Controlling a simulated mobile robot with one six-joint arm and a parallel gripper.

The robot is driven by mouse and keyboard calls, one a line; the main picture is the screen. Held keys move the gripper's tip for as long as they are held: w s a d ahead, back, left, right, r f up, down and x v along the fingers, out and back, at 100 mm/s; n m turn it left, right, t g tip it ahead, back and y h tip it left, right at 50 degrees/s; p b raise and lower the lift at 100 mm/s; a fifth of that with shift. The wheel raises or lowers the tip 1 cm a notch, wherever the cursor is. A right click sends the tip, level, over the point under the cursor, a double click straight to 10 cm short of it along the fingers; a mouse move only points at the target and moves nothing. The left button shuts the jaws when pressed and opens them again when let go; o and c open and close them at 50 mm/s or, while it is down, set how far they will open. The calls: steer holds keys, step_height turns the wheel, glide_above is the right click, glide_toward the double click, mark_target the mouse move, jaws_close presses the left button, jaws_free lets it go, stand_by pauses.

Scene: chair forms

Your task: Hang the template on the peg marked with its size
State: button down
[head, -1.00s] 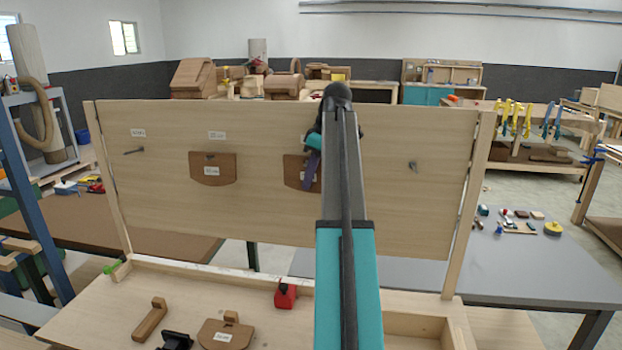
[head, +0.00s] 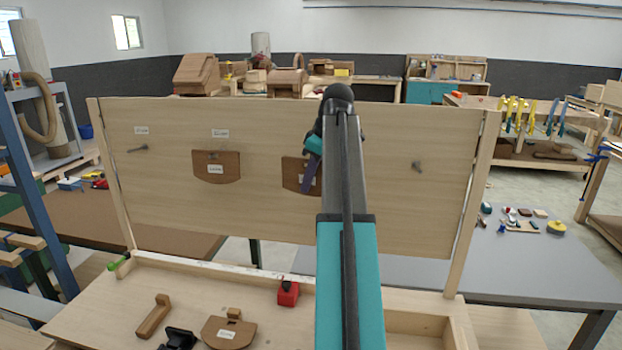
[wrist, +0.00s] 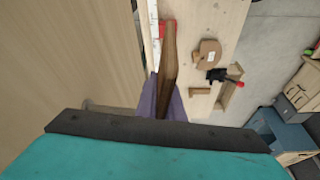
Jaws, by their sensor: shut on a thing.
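My gripper (head: 311,168) has purple fingers, shut on a brown template (head: 291,172) at the upright pegboard (head: 265,220). In the wrist view the template (wrist: 169,58) is edge-on between the fingers, close to the board. Its label is partly covered, and I cannot tell whether it is on a peg; my arm hides that spot. A bare peg (head: 137,149) is at the left under a size label (head: 141,130). A second template (head: 215,173) hangs under another label (head: 220,133). The label writing is too small to read.
On the bench (head: 110,320) below lie a third template (head: 224,334), a wooden piece (head: 154,316), a black tool (head: 178,339) and a red object (head: 288,292). A grey table (head: 530,270) stands behind at the right. The board's right part is clear.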

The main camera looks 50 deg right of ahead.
steer(key=s+a+p, duration=0.2)
steer(key=s+a, duration=0.1)
steer(key=a, duration=0.2)
steer(key=shift+s+a, duration=0.2)
steer(key=shift+a, duration=0.15)
stand_by(0.9)
steer(key=shift+f, duration=0.1)
stand_by(0.4)
steer(key=w+a+f+m+b, duration=0.1)
steer(key=w+a+f+b, duration=0.2)
steer(key=a, duration=1)
steer(key=w+a+f+m+b, duration=0.1)
steer(key=w+a+f+b, duration=0.3)
steer(key=w+a+f, duration=0.5)
steer(key=w+a+f+m+h+b, duration=0.1)
steer(key=w+a+f+m+b, duration=0.1)
steer(key=w+a+f, duration=0.5)
steer(key=a+f+b, duration=0.1)
steer(key=a+f, duration=0.5)
steer(key=a, duration=0.5)
steer(key=shift+a+b, duration=0.35)
steer(key=shift+b, duration=0.05)
steer(key=shift+s, duration=0.15)
